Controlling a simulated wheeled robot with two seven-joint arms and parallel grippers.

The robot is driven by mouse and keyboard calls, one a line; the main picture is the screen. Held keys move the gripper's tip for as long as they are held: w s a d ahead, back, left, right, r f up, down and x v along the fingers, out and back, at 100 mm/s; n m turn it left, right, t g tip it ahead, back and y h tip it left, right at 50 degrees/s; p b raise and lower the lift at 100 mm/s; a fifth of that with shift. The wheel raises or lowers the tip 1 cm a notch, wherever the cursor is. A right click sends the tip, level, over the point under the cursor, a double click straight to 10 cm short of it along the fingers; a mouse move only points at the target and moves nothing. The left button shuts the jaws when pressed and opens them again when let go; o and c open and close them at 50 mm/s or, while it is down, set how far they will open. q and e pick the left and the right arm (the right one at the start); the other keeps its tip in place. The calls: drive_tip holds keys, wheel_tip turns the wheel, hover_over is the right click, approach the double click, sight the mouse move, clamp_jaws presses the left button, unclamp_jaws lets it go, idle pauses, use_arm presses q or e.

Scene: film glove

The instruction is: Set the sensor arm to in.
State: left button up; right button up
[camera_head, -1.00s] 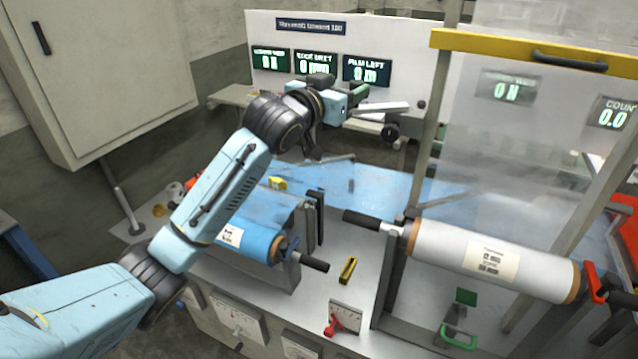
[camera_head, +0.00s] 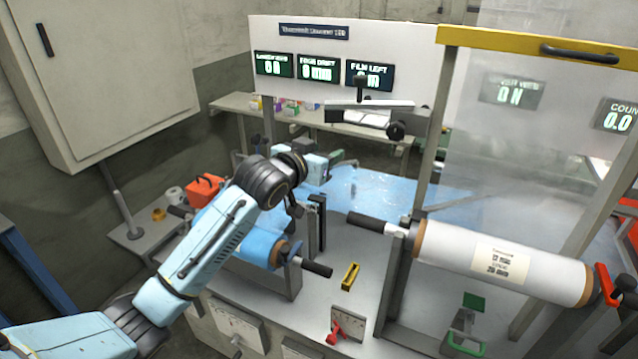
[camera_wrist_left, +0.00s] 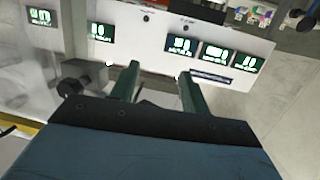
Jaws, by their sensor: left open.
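The sensor arm appears to be the pale grey bar (camera_head: 375,105) in front of the white display panel (camera_head: 420,60). It has a dark upright handle (camera_head: 360,88) near its middle and a round black knob (camera_head: 396,131) below its right end. My left gripper (camera_head: 336,158) is below and left of this bar, apart from it and empty. In the left wrist view its two green fingers (camera_wrist_left: 158,78) stand apart, with the panel beyond them. A black knob (camera_wrist_left: 74,87) on a grey block shows left of the fingers there. My right gripper is not in view.
A clear guard with a yellow top rail (camera_head: 530,45) stands at the right. A yellow block (camera_head: 350,276) and a red lever (camera_head: 345,331) are on the front bench.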

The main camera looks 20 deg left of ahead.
use_arm(q)
wheel_tip(320, 180, down, 7)
drive_tip(key=shift+a+g+b, duration=0.4)
drive_tip(key=shift+a, duration=0.05)
